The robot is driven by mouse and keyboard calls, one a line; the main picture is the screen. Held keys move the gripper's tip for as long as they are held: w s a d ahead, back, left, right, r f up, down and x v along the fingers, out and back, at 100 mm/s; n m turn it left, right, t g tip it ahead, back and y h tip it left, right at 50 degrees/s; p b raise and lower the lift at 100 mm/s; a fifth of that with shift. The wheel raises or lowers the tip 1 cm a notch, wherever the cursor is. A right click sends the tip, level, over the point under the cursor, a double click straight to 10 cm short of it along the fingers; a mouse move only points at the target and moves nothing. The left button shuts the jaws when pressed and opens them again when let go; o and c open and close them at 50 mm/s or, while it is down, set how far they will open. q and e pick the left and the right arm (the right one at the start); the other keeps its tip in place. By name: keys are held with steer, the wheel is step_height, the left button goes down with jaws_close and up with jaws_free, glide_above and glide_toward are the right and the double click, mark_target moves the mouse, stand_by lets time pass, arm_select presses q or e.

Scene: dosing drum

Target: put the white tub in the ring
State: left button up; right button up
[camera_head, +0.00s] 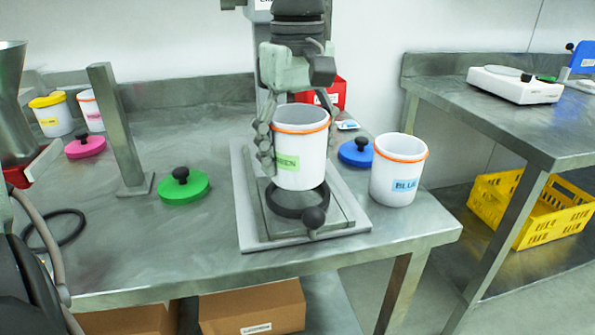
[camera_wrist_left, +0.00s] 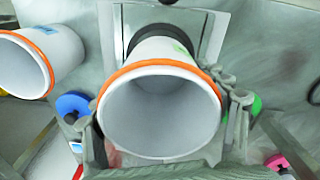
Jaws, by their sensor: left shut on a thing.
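My left gripper (camera_head: 298,142) is shut on the white tub (camera_head: 302,160), which has an orange rim and a green label reading GREEN. The tub is upright, with one finger on each side of it. Its bottom is over the dark ring (camera_head: 297,210) on the grey base plate (camera_head: 249,225), seemingly just above it; the tub hides the back of the ring. In the left wrist view the tub (camera_wrist_left: 160,112) is open and looks empty, between the fingers (camera_wrist_left: 166,125), with part of the dark ring (camera_wrist_left: 152,31) behind it. My right gripper is not in view.
A second white tub (camera_head: 396,172) labelled BLUE stands right of the plate. A blue lid (camera_head: 352,154), green lid (camera_head: 184,188) and pink lid (camera_head: 85,147) lie around. A metal post (camera_head: 118,130) stands left. A knob (camera_head: 314,217) projects at the plate's front.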

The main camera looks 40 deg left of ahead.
arm_select(q)
step_height(320, 180, down, 3)
steer(key=shift+f, duration=0.5)
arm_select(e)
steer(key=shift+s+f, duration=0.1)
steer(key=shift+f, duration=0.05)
arm_select(q)
steer(key=shift+f, duration=0.1)
steer(key=o, duration=1.1)
steer(key=shift+c, duration=0.2)
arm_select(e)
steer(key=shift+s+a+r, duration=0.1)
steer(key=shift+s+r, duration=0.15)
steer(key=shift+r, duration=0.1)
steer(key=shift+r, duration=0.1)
